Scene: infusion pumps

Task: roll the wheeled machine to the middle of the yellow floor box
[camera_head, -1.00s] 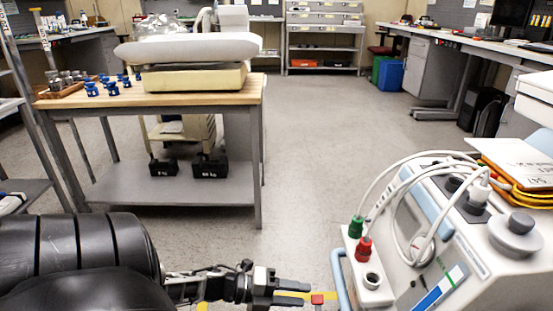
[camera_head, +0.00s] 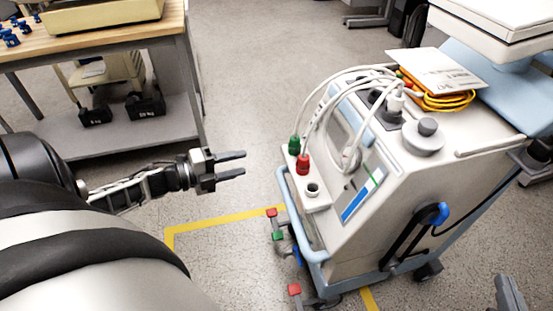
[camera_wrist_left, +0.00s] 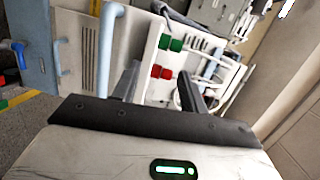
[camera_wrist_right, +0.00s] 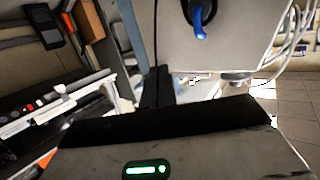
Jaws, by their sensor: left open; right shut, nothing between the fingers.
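The wheeled machine (camera_head: 345,200) is white with pale blue trim, cables and a pale blue front rail (camera_head: 316,254). It stands upright, right of centre in the head view. Yellow tape of the floor box (camera_head: 220,219) shows left of it, and another strip (camera_head: 368,298) emerges beneath it. My left gripper (camera_head: 243,167) is open and empty, left of the machine and apart from it; in the left wrist view its fingers (camera_wrist_left: 158,88) point towards the machine's front. My right gripper (camera_wrist_right: 158,84) is shut and empty, near the machine's side with the blue hook (camera_wrist_right: 200,18).
A wooden-topped table (camera_head: 110,35) with a lower shelf holding black weights (camera_head: 145,105) stands at the upper left. Red and green pedals (camera_head: 276,225) stick out at the machine's foot.

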